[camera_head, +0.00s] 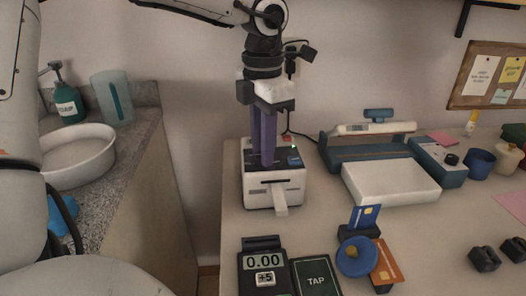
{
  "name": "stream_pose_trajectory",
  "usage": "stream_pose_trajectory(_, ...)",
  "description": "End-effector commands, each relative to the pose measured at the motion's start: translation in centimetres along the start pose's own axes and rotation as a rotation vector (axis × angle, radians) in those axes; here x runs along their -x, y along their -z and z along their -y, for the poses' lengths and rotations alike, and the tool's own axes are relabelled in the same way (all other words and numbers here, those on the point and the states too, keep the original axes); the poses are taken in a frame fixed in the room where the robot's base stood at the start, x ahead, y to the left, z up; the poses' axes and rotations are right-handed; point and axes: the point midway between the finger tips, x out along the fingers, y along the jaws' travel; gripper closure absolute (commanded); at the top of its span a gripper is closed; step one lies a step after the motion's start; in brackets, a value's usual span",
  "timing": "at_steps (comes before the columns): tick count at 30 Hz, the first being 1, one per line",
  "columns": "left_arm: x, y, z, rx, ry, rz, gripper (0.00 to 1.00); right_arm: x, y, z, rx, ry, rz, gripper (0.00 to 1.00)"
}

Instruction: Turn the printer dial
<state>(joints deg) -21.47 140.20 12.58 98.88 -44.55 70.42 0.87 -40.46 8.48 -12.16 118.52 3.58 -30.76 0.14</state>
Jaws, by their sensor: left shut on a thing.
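The printer (286,196) is a small white box with a dark top and a front slot, and a white strip sticks out of the slot. It stands near the table's left edge. A small green light and a red patch show on its top. My left gripper (263,160) points straight down with its purple fingers on the printer's top. The fingers are shut on the dial, which they hide from view. My right gripper is not in view.
A card terminal (262,262) and a TAP pad (316,278) lie in front. Card holders (357,257) stand right of them. A white and blue machine with a dark knob (452,160) stands behind right. A sink counter (115,165) is at left, across a gap.

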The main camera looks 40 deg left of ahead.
Motion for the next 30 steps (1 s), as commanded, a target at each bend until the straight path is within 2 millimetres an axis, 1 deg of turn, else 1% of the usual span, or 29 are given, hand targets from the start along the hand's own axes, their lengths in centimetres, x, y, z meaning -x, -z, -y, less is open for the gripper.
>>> stream_pose_trajectory(6,-0.03,-0.03,-0.08,0.133,-0.002,0.001,1.00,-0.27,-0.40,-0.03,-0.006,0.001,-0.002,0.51)
stream_pose_trajectory(12,0.03,-0.03,-0.08,0.205,-0.001,0.001,1.00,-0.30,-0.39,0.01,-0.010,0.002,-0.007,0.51)
stream_pose_trajectory(18,0.08,-0.03,-0.09,0.235,-0.001,0.001,1.00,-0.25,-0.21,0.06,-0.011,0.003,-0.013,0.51)
stream_pose_trajectory(29,0.10,-0.05,-0.10,0.240,-0.001,0.002,1.00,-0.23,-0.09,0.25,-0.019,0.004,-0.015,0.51)
stream_pose_trajectory(30,0.10,-0.05,-0.10,0.240,-0.001,0.002,0.78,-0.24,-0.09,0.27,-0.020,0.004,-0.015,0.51)
